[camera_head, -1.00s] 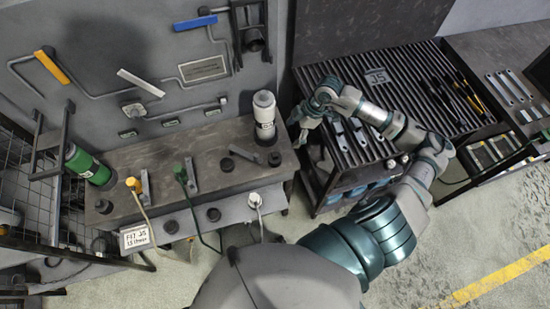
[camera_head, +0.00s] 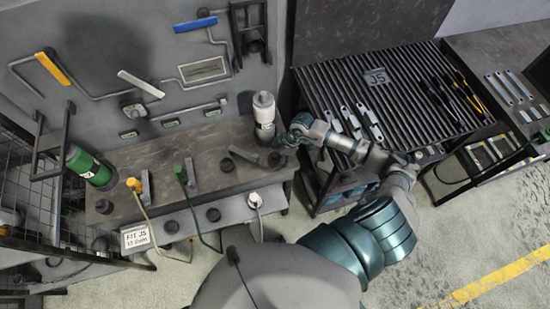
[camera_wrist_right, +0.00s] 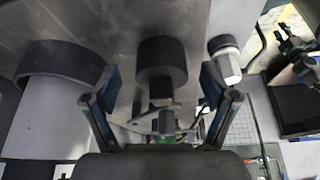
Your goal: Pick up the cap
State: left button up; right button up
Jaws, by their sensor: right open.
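A dark round cap (camera_wrist_right: 162,58) shows in the right wrist view, ahead of my right gripper (camera_wrist_right: 158,92) and between its two spread fingers. The fingers are open and hold nothing; I see no contact with the cap. In the head view my right gripper (camera_head: 280,141) is at the right end of the grey bench, close beside the white bottle (camera_head: 264,110), its fingertips hard to make out. My left gripper is not in view.
The bench (camera_head: 150,160) also carries a green bottle (camera_head: 88,166), yellow and green handles with cables. Behind it stands a wall panel with pipes and levers (camera_head: 195,23). A ribbed rack (camera_head: 400,85) with brackets is on the right. A wire cage stands at left.

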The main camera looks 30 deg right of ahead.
jog(key=shift+w+a+f, duration=0.15)
jog(key=shift+a+f, duration=0.05)
jog(key=shift+f, duration=0.35)
jog(key=shift+a, duration=0.1)
jog(key=shift+r, duration=0.1)
jog(key=c, duration=1.2)
jog(key=shift+c, duration=0.2)
